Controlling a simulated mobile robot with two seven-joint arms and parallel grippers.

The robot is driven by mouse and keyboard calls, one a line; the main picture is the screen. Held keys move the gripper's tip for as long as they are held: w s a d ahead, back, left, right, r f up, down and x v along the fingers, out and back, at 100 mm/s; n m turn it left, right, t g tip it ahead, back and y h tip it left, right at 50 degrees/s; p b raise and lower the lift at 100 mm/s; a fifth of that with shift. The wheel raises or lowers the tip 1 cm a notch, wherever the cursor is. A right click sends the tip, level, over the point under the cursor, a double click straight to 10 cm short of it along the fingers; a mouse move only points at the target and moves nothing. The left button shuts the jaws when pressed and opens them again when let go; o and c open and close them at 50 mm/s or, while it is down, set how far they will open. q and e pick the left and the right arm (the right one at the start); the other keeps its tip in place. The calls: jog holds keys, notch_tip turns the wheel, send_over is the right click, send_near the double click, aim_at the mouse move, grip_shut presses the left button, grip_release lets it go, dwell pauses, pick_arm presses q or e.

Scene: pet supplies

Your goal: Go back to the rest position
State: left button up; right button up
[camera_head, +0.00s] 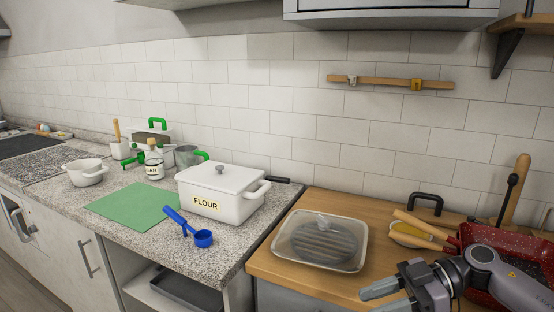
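My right gripper (379,300) is at the bottom edge of the head view, right of centre. Its two grey fingers point left and stand apart with nothing seen between them; the lower finger is cut off by the frame. It is over or in front of the wooden counter (290,268), in front of the lidded glass dish (322,241). I cannot tell its height. My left gripper is not in view.
A white flour box (221,192), a blue scoop (189,228) and a green mat (131,206) are on the speckled counter. A white pot (86,172) stands at left. A red speckled container (489,240) and wooden utensils (424,228) are close to my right arm.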

jog(key=s+a+f+m+t+y, duration=0.15)
jog(key=a+f+m+t, duration=0.5)
jog(key=t, duration=0.65)
jog(key=s+d+f+m+g+h, duration=0.1)
jog(key=s+d+f+m+h, duration=0.2)
jog(key=s+f+h, duration=0.3)
jog(key=s+d+f+m+g+h, duration=0.1)
jog(key=s+d+f+m+h, duration=0.2)
jog(key=s+f+m+h, duration=0.3)
jog(key=s+f+h, duration=0.1)
jog(key=s+f, duration=0.3)
jog(key=f, duration=0.2)
jog(key=shift+s+d+f+g, duration=0.15)
jog(key=shift+s+f+g, duration=0.1)
jog(key=shift+g, duration=0.15)
jog(key=shift+h, duration=0.25)
